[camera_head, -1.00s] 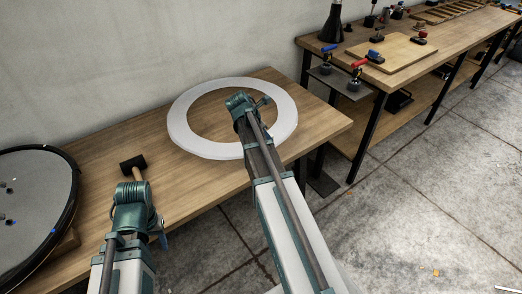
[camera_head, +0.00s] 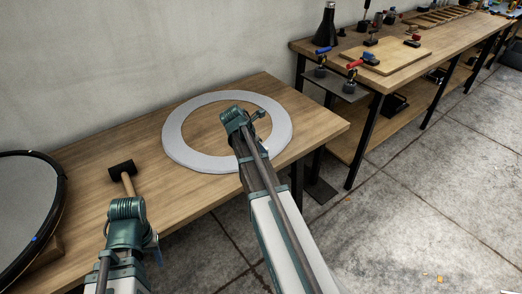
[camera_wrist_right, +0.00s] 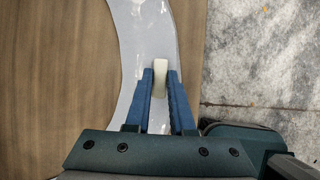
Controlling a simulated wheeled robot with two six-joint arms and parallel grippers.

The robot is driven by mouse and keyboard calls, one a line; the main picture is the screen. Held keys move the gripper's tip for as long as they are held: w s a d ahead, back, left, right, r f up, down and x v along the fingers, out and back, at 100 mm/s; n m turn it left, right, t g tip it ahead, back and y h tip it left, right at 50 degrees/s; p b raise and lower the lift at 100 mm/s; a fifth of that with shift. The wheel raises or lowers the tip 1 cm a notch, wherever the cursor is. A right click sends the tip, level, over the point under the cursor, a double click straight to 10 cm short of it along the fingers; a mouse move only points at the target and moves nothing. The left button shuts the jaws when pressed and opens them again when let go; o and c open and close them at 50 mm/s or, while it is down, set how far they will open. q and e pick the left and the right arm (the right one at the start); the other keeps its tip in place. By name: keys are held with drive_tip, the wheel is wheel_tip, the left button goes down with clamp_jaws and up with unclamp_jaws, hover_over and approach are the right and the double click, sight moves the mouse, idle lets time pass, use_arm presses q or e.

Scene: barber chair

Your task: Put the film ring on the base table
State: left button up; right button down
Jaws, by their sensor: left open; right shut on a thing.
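The film ring (camera_head: 180,148) is a flat white ring over the wooden base table (camera_head: 95,190), near its right end. It looks level and lies on or just above the wood; I cannot tell which. My right gripper (camera_head: 234,115) reaches over the ring's near right part. In the right wrist view, its blue fingers (camera_wrist_right: 160,85) are shut on a small pale tab (camera_wrist_right: 161,66) that stands on the white ring band (camera_wrist_right: 148,30). My left gripper (camera_head: 126,205) is open, empty, near the table's front edge, its fingertips mostly hidden by its own body.
A black-headed mallet (camera_head: 122,170) lies just beyond my left gripper. A large round black-rimmed grey disc (camera_head: 25,205) stands at the table's left. A second workbench (camera_head: 385,75) with clamps and a board is at the right, across a gap. Bare wood lies between mallet and ring.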

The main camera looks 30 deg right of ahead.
drive_tip(key=c, duration=0.8)
unclamp_jaws()
drive_tip(key=shift+f, duration=0.1)
drive_tip(key=shift+o, duration=0.2)
drive_tip(key=p+v, duration=1)
drive_tip(key=v, duration=0.2)
drive_tip(key=s+a+f+m+y, duration=0.1)
drive_tip(key=s+a+m, duration=0.4)
drive_tip(key=a, duration=0.5)
drive_tip(key=s+a+m+y, duration=0.2)
drive_tip(key=s+a+m, duration=0.3)
drive_tip(key=a, duration=0.5)
drive_tip(key=s+a+f+m+y, duration=0.1)
drive_tip(key=s+a+m, duration=0.4)
drive_tip(key=s+a, duration=0.3)
drive_tip(key=a, duration=0.2)
drive_tip(key=shift+s+a+f+g+y, duration=0.25)
drive_tip(key=shift+s+f+g+y, duration=0.05)
drive_tip(key=shift+g+y, duration=0.1)
